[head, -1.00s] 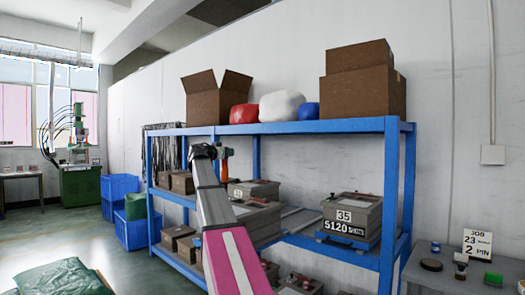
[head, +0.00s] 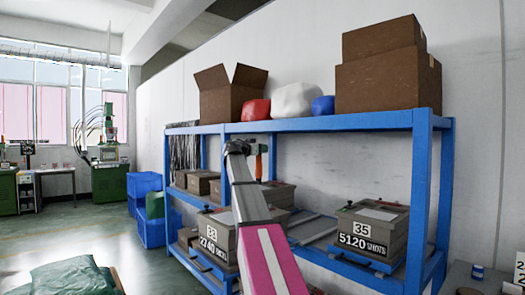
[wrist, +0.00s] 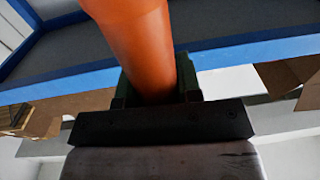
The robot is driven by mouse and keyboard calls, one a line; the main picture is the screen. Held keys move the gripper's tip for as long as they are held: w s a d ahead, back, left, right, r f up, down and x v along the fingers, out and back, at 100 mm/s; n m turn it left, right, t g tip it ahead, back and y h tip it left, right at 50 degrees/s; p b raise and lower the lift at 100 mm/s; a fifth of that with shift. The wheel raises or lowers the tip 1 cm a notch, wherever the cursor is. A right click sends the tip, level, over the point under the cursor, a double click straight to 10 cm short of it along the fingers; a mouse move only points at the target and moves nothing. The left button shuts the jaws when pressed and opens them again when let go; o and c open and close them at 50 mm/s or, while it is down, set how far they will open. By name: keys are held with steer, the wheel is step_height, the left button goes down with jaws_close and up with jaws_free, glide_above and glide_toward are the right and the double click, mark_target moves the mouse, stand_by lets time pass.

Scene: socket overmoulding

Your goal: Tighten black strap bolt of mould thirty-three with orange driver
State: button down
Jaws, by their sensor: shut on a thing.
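My gripper (head: 256,148) is raised in front of the blue rack and shut on the orange driver (head: 258,165). In the wrist view the driver's thick orange handle (wrist: 140,45) sits between the jaws (wrist: 155,98); its tip is out of view. A grey mould (head: 214,246), with a label that seems to read 33 above 2740 shots, stands on the rack's lower level, left of and below my gripper. My arm hides its right part. Its black strap and bolt cannot be made out.
Mould 35 (head: 372,232) stands on the right of the blue rack (head: 422,165). Cardboard boxes (head: 380,85) and bags lie on top. Blue crates (head: 153,232) stand left of the rack. A green sheet-like bundle (head: 70,277) lies at front left; the floor (head: 105,240) beyond is clear.

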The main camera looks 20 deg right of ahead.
mark_target(261, 169)
steer(key=shift+f, duration=4.85)
stand_by(1.7)
